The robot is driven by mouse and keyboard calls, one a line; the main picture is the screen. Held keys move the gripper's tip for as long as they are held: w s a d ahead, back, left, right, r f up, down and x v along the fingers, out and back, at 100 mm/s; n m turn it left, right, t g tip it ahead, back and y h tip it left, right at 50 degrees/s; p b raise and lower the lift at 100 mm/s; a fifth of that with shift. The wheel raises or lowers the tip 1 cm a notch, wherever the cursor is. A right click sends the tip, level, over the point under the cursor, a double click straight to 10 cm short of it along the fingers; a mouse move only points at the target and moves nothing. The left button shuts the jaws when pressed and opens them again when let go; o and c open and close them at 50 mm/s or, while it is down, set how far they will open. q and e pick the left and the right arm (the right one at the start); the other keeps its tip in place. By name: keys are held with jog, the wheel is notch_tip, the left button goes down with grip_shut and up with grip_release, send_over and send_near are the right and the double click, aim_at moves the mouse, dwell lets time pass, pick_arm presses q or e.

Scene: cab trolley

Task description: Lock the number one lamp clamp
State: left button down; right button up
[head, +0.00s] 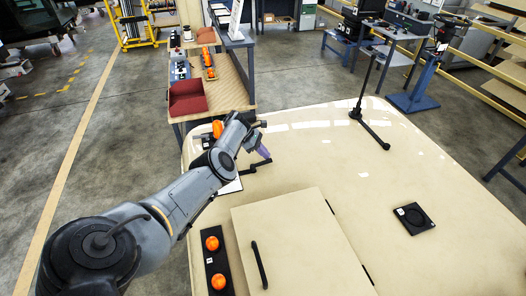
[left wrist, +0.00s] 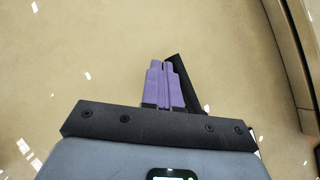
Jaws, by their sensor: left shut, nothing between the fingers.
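In the head view my left gripper (head: 264,153) reaches over the cream panel with its purple fingers shut and empty. A black cranked bar (head: 258,167), possibly a clamp handle, lies on the panel just below the fingertips. I cannot tell whether they touch. In the left wrist view the closed left fingers (left wrist: 164,66) are in front of a dark bar (left wrist: 186,77) at their right side. An orange lamp (head: 217,128) shows partly behind my arm. Two more orange lamps (head: 212,243) sit on a black plate at the front left. No number marking is readable. My right gripper is not in view.
The cream panel (head: 345,175) is broad and mostly clear. A raised square hatch (head: 300,240) has a black handle (head: 259,265). A black post with an arm (head: 371,130) stands at the far edge. A black square plate (head: 414,218) lies at right. A wooden workbench (head: 232,88) stands behind.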

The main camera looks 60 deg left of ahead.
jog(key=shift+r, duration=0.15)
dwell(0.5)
pick_arm(q)
jog(key=shift+s+r, duration=0.1)
jog(key=shift+r, duration=0.15)
pick_arm(e)
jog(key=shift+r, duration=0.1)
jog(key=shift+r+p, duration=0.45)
jog(key=shift+p, duration=0.2)
pick_arm(q)
jog(key=v, duration=1)
jog(key=shift+s+a, duration=0.1)
jog(key=shift+a, duration=0.05)
